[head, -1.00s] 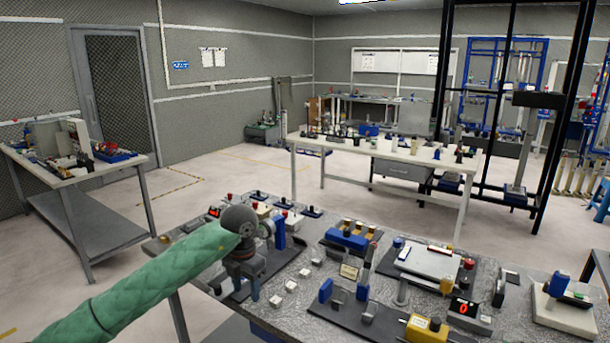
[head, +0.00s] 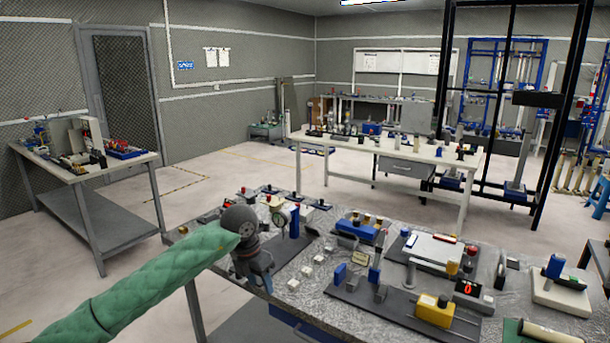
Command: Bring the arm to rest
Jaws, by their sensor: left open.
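My left arm, in a green padded sleeve, comes in from the lower left of the head view. Its dark grey wrist leads to my left gripper (head: 257,277), which points down over the left front edge of the near workbench (head: 315,268). The gripper is open, and I see nothing held in it. Its fingertips are small and partly blend with the dark things behind them. My right gripper is not in view.
The near bench carries a dial gauge (head: 279,216), a blue upright block (head: 294,222), a yellow block (head: 434,310), a red digital display (head: 466,289) and white cubes. A side table (head: 60,170) stands left and a long table (head: 430,152) behind. Floor between them is clear.

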